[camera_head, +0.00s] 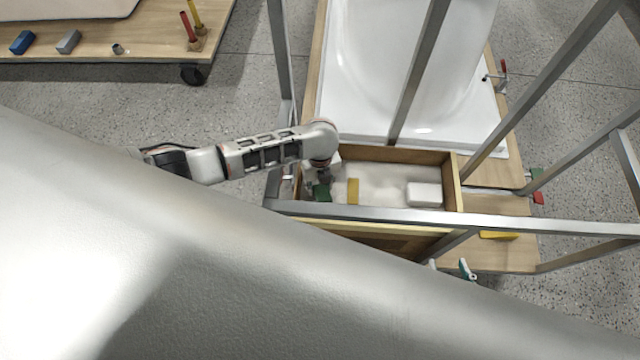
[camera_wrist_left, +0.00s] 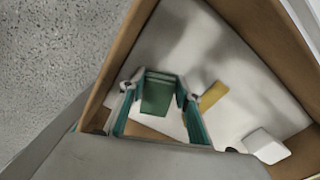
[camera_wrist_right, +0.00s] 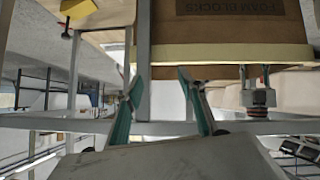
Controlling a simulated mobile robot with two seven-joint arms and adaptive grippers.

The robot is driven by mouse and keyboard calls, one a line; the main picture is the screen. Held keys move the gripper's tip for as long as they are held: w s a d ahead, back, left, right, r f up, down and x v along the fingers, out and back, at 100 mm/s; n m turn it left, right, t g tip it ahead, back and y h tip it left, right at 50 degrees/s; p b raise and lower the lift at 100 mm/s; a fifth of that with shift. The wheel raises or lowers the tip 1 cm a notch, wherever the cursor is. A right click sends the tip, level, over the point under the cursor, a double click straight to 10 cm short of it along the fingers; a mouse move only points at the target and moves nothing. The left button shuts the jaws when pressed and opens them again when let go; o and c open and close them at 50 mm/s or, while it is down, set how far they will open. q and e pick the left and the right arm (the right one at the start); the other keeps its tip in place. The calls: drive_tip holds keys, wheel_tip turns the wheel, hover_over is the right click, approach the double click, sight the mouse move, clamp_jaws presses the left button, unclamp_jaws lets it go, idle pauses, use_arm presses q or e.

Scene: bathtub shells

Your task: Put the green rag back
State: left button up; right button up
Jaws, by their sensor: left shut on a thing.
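The green rag (camera_head: 322,193) is a dark green block-like piece at the left end of a wooden box (camera_head: 452,185). It also shows in the left wrist view (camera_wrist_left: 157,93), between the teal fingers. My left gripper (camera_head: 323,182) reaches down into the box and is shut on the green rag. The rag's contact with the box floor is hard to tell. My right gripper (camera_wrist_right: 160,78) is open and empty, outside the box by its labelled front.
A yellow piece (camera_head: 353,191) and a white block (camera_head: 424,194) lie in the box. Metal frame bars (camera_head: 400,217) cross in front of and above it. A white bathtub (camera_head: 350,90) stands behind. A wooden cart (camera_head: 130,45) with small blocks is at the upper left.

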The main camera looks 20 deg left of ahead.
use_arm(q)
drive_tip(key=shift+f, duration=0.25)
drive_tip(key=o, duration=1.1)
drive_tip(key=shift+r, duration=0.1)
use_arm(e)
drive_tip(key=shift+f, duration=0.25)
use_arm(q)
drive_tip(key=shift+r, duration=0.35)
drive_tip(key=r+p, duration=0.1)
drive_tip(key=r, duration=0.2)
drive_tip(key=r+p, duration=0.2)
drive_tip(key=r, duration=0.1)
drive_tip(key=shift+w+r, duration=0.2)
drive_tip(key=shift+r, duration=0.05)
drive_tip(key=r, duration=0.1)
drive_tip(key=r+p, duration=0.1)
drive_tip(key=r, duration=0.1)
drive_tip(key=r+p, duration=0.1)
drive_tip(key=r, duration=0.1)
drive_tip(key=shift+s+r, duration=0.1)
drive_tip(key=shift+s, duration=0.15)
use_arm(e)
drive_tip(key=r, duration=0.1)
drive_tip(key=a+r, duration=0.1)
drive_tip(key=r, duration=0.1)
drive_tip(key=shift+s+a+r, duration=0.15)
drive_tip(key=shift+s+r, duration=0.05)
drive_tip(key=shift+s, duration=0.2)
